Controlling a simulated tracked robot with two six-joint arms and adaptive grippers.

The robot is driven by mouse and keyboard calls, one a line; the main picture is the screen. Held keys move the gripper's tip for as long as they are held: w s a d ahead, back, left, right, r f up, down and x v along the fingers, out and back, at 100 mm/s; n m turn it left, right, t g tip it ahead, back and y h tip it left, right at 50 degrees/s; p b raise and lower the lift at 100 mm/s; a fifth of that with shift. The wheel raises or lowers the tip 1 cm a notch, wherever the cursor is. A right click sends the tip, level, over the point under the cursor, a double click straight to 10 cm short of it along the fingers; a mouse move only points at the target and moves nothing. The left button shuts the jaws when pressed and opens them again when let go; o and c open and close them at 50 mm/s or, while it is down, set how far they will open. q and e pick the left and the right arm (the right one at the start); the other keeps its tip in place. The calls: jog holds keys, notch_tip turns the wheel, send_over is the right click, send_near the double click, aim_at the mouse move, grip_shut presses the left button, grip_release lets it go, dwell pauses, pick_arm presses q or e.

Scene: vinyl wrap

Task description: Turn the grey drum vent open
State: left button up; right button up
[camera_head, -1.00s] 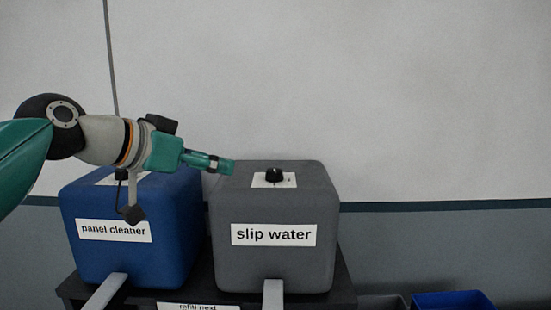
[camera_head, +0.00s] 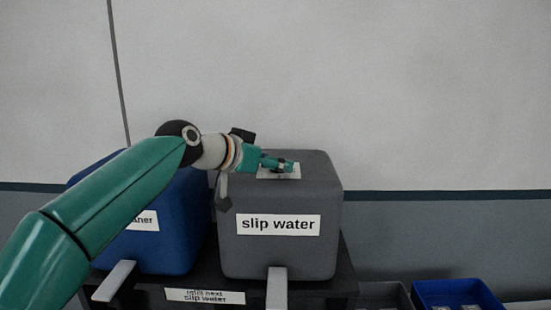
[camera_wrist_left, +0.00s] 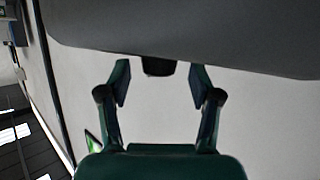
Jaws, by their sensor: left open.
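The grey drum (camera_head: 279,255), labelled "slip water", stands on a dark stand. On its top is a white plate (camera_head: 293,175). The black vent knob is hidden behind my gripper in the head view. In the left wrist view the knob (camera_wrist_left: 158,66) shows against the grey drum (camera_wrist_left: 200,35), with the fingertips on either side of it and gaps between. My left gripper (camera_head: 289,166) reaches in from the left over the drum top. It is open and empty in the left wrist view (camera_wrist_left: 160,82). My right gripper is not in view.
A blue drum (camera_head: 170,245) stands left of the grey one, partly behind my arm. Drum spouts (camera_head: 277,288) stick out in front. A "refill next slip water" label (camera_head: 205,296) is on the stand. Blue (camera_head: 458,292) and grey bins sit lower right. The wall behind is bare.

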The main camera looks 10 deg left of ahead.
pick_arm(q)
jog(key=shift+w+d+f, duration=0.25)
jog(key=shift+w+d, duration=0.05)
jog(key=shift+w, duration=0.25)
jog(key=c, duration=1.1)
jog(key=shift+a+m+g+h+p, duration=0.1)
jog(key=shift+m+g+h+p, duration=0.25)
jog(key=shift+m+h, duration=0.25)
jog(key=o, duration=1.1)
jog(key=shift+s, duration=0.1)
